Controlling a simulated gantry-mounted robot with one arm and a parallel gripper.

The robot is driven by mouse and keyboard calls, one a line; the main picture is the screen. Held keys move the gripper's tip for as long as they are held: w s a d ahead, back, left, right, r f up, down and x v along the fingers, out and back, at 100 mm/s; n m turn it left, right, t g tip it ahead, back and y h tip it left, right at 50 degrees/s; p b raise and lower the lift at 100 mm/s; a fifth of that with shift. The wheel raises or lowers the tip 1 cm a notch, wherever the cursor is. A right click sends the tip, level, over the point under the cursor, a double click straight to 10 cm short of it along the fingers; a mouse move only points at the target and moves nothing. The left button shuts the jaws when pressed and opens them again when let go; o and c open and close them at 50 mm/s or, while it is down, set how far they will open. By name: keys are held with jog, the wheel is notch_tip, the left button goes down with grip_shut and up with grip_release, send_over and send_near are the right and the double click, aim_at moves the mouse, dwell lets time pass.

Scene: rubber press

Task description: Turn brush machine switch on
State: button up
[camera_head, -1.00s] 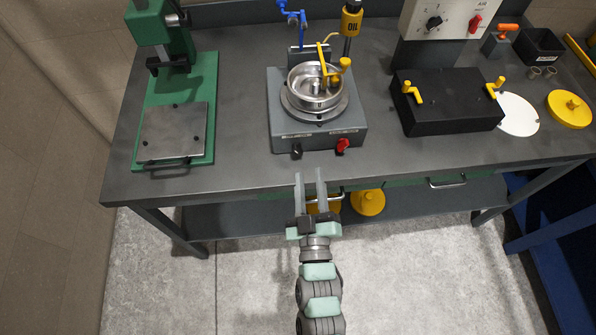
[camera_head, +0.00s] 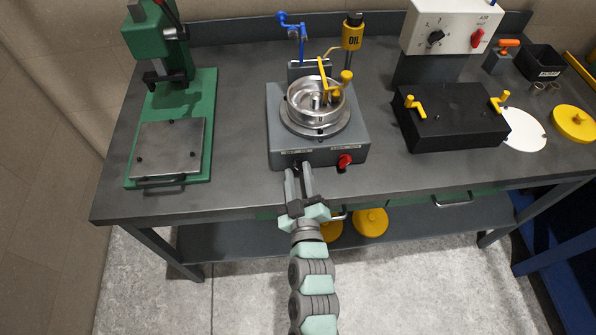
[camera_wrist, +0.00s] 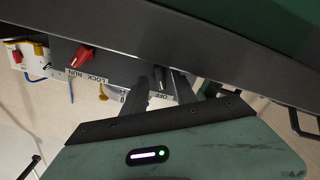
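The brush machine (camera_head: 275,128) is a grey box with a metal bowl on top, at the middle of the bench. Its front has a small black switch knob (camera_wrist: 161,74) at left and a red knob (camera_head: 345,160) at right. My gripper (camera_head: 298,168) is at the machine's lower left front, fingers open. In the wrist view the black knob sits between my two fingertips, with a gap visible; contact cannot be told. A label reading OFF is partly hidden beside it. The red knob (camera_wrist: 82,56) stands clear, by a LOCK RUN label.
A green press (camera_head: 205,120) stands to the left. A black box with yellow handles (camera_head: 450,125) and a white control box (camera_head: 455,25) are to the right. The bench's front strip is clear. Yellow discs (camera_head: 371,222) lie on the lower shelf.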

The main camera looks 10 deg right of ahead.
jog(key=shift+w, duration=0.55)
jog(key=shift+c, duration=0.4)
grip_shut()
